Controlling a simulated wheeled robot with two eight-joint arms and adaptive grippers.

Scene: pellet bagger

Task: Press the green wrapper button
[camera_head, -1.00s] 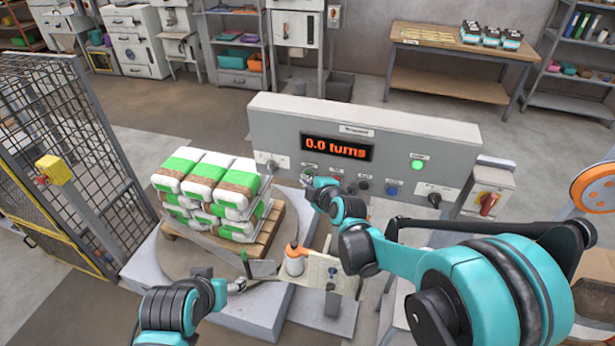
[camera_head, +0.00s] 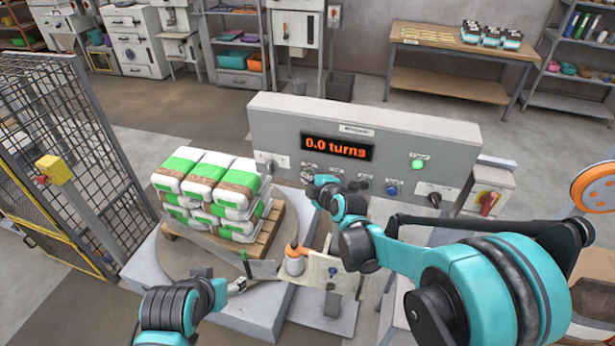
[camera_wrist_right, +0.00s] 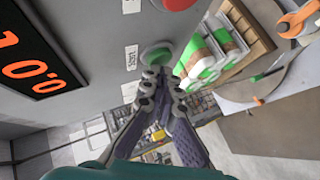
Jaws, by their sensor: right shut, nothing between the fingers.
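The grey control panel (camera_head: 440,150) stands upright behind the turntable, with a display reading "0.0 turns" (camera_head: 338,148). The green button (camera_wrist_right: 158,54) shows in the right wrist view beside a label that seems to read "Start". In the head view my right gripper hides it. My right gripper (camera_head: 308,178) is shut and empty, its fingertips (camera_wrist_right: 155,74) right at the button's lower edge in the wrist view. I cannot tell whether they touch it. My left gripper (camera_head: 240,286) is low by the turntable's front edge; its jaws are too small to judge.
Green-and-white bags (camera_head: 205,190) are stacked on a wooden pallet (camera_head: 262,238) on the turntable (camera_head: 165,262). A lit green lamp (camera_head: 417,165), a blue button (camera_head: 391,190) and dark knobs are on the panel. A red switch (camera_head: 488,203) sits right. A mesh fence (camera_head: 60,150) stands left.

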